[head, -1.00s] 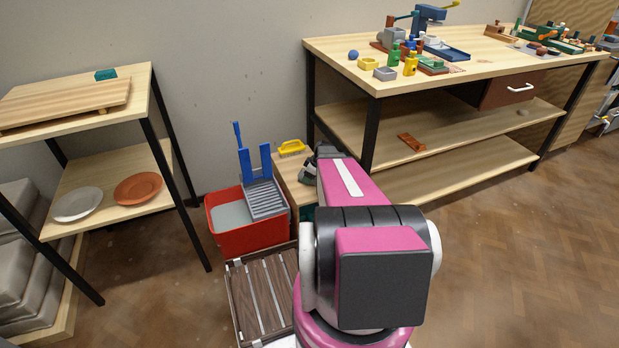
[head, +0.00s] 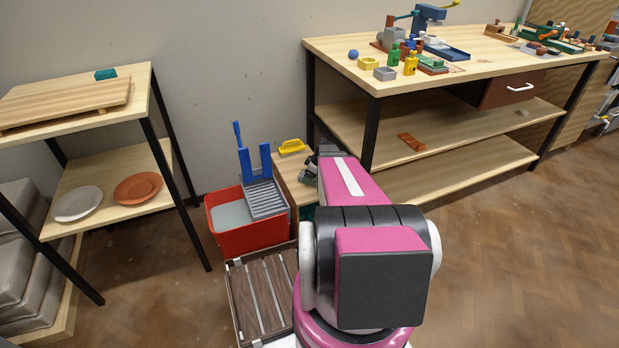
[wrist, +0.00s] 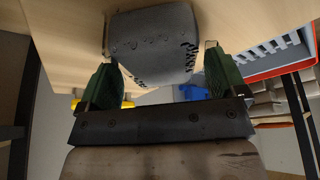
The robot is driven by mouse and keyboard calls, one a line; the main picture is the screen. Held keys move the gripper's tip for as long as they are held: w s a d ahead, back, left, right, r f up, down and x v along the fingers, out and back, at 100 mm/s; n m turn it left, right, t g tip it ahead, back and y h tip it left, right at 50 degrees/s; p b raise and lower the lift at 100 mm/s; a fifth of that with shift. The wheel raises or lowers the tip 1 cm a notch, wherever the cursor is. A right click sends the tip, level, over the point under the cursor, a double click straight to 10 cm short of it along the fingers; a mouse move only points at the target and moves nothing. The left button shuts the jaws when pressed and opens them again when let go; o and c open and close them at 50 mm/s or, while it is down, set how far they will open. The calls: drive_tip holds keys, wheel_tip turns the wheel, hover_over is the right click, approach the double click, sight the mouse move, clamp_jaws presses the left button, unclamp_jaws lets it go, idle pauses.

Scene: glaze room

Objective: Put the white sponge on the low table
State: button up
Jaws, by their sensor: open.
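A pale grey-white block with dark pores, which looks like the white sponge (wrist: 152,48), lies against a light wooden surface (wrist: 75,22) in the wrist view. That surface appears to be the top of the low table (head: 283,176), beside the red tub in the head view. My gripper (wrist: 158,75) is open, with one green finger on each side of the sponge. Small gaps seem to show beside the fingers, but contact is hard to judge. In the head view my gripper (head: 309,174) is over the low table, and the sponge is hidden there.
A yellow-handled brush (head: 292,147) lies at the back of the low table. The red tub (head: 248,238) with a grey ribbed board and blue pieces stands left of it. A slatted wooden crate (head: 262,295) is in front. The tall workbench's leg (head: 370,135) is close on the right.

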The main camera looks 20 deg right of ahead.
drive_tip(key=v, duration=1)
drive_tip(key=s+a+r+m+g+h, duration=0.1)
drive_tip(key=s+a+r+m, duration=0.2)
drive_tip(key=s+a, duration=0.4)
drive_tip(key=s+a+r+m+g+h, duration=0.2)
drive_tip(key=s+a+m, duration=0.4)
drive_tip(key=a, duration=0.9)
drive_tip(key=s, duration=0.2)
drive_tip(key=shift+s+a+r, duration=0.25)
drive_tip(key=shift+s+r, duration=0.1)
